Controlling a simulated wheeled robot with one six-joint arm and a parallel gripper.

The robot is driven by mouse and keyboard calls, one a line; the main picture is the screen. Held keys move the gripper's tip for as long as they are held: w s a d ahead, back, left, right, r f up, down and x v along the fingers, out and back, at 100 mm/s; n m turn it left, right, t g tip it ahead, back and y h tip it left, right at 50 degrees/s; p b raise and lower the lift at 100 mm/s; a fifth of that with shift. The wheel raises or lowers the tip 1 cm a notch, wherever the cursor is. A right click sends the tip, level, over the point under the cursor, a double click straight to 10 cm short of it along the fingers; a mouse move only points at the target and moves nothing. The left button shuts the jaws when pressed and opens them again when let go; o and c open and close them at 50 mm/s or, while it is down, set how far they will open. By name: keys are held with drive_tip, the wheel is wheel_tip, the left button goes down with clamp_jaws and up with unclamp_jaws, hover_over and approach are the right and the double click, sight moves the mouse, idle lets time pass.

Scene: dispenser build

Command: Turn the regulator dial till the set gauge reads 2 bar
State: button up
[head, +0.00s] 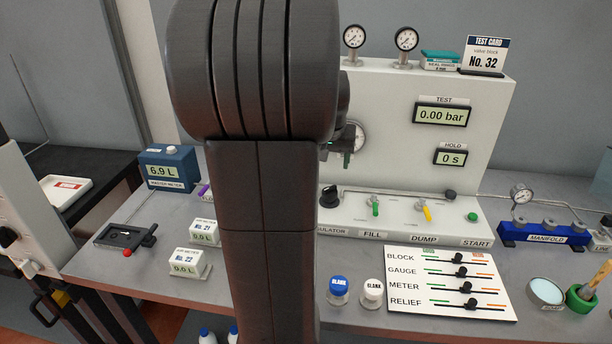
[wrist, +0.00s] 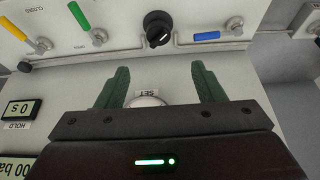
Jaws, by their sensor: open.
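The black regulator dial (head: 329,196) is on the front ledge of the white test panel, above the partly hidden regulator label. In the wrist view the dial (wrist: 158,28) shows at the top, with a white pointer mark. My gripper (wrist: 155,85) is open and empty, its two green fingers apart, with the dial ahead of and between them but not touched. The set gauge (wrist: 148,100) is mostly hidden behind the gripper under its SET label. In the head view the gauge (head: 358,136) shows only partly beside my arm, and its reading cannot be made out.
The test display (head: 440,116) reads 0.00 bar and the hold display (head: 451,156) reads 0 s. A green fill lever (head: 375,208) and yellow dump lever (head: 425,212) stand right of the dial. A pipe (wrist: 205,42) runs beside the dial. My arm hides the middle of the bench.

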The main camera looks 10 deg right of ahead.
sight(330, 193)
drive_tip(key=p+x, duration=0.1)
drive_tip(key=x, duration=1.2)
drive_tip(key=shift+s+d+f, duration=0.1)
drive_tip(key=shift+d+f, duration=0.05)
drive_tip(key=shift+f, duration=0.15)
drive_tip(key=shift+c, duration=0.4)
drive_tip(key=c, duration=0.9)
drive_tip(key=shift+f+m+b, duration=0.1)
drive_tip(key=shift+m+b, duration=0.2)
drive_tip(key=shift+b, duration=0.1)
